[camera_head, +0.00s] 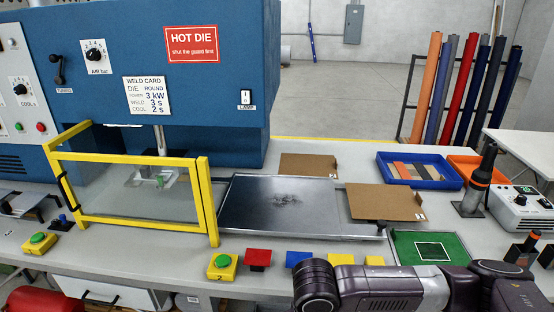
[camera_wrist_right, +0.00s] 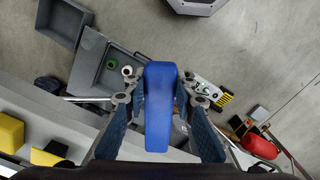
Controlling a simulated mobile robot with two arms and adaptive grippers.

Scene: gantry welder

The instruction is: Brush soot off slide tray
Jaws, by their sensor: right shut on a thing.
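The slide tray (camera_head: 318,222) is a flat, dark metal plate on the bench in the middle of the head view. A black, speckled soot patch (camera_head: 286,198) lies near its centre. In the right wrist view my right gripper (camera_wrist_right: 163,88) is shut on a long blue object (camera_wrist_right: 158,115) between its two fingers. I cannot see bristles on it, so I cannot tell if it is a brush. My right arm crosses the lower right of the head view, but its gripper does not show there. My left gripper is in neither view.
A yellow guard frame (camera_head: 140,158) stands left of the tray, before the blue welder (camera_head: 130,70). Cardboard sheets (camera_head: 385,203) lie behind and right of it. A blue bin (camera_head: 440,180), a green mat (camera_head: 405,250) and coloured blocks (camera_head: 258,258) are nearby. Floor (camera_wrist_right: 270,50) fills much of the wrist view.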

